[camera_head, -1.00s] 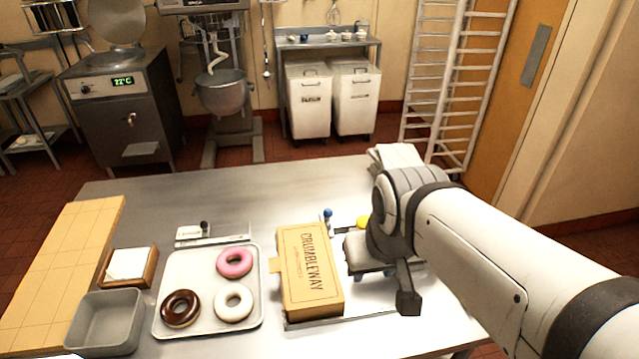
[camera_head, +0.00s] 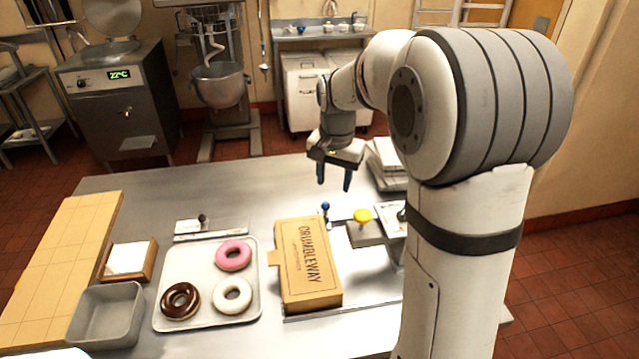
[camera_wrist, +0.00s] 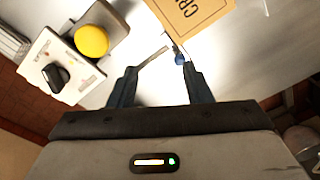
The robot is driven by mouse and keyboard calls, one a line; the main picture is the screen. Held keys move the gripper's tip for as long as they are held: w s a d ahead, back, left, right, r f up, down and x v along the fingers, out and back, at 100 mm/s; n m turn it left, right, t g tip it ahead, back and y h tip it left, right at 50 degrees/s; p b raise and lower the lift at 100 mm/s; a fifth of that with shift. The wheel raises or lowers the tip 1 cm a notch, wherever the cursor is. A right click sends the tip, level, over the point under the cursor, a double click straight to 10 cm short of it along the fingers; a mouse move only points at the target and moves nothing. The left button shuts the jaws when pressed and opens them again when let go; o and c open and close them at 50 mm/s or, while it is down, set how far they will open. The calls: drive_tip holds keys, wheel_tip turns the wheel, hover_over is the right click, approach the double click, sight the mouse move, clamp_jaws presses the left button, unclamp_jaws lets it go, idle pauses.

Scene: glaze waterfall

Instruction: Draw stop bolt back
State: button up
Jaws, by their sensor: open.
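The stop bolt seems to be the small post with a blue knob (camera_head: 325,207) behind the upper right corner of the brown CRUMBLEWAY box (camera_head: 306,265).
A yellow button (camera_head: 362,215) on a grey block stands right of the knob. A white panel with a black dial (camera_wrist: 57,76) is beside it. A tray (camera_head: 207,320) with donuts lies left of the box. White stacked packs (camera_head: 388,165) stand at the right. The rear left table is clear.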

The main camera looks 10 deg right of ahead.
sight(326, 203)
drive_tip(key=w+f, duration=0.2)
drive_tip(key=w+f+m, duration=0.1)
drive_tip(key=w+f, duration=0.1)
drive_tip(key=w, duration=0.1)
drive_tip(key=w+f+m+g, duration=0.1)
drive_tip(key=w+f, duration=0.1)
drive_tip(key=w, duration=0.1)
drive_tip(key=shift+w+f+m, duration=0.1)
drive_tip(key=shift+f+m, duration=0.2)
drive_tip(key=shift+f, duration=0.05)
wheel_tip(326, 203, down, 8)
drive_tip(key=shift+r+p, duration=0.25)
drive_tip(key=shift+p, duration=0.75)
drive_tip(key=shift+c, duration=0.4)
clamp_jaws()
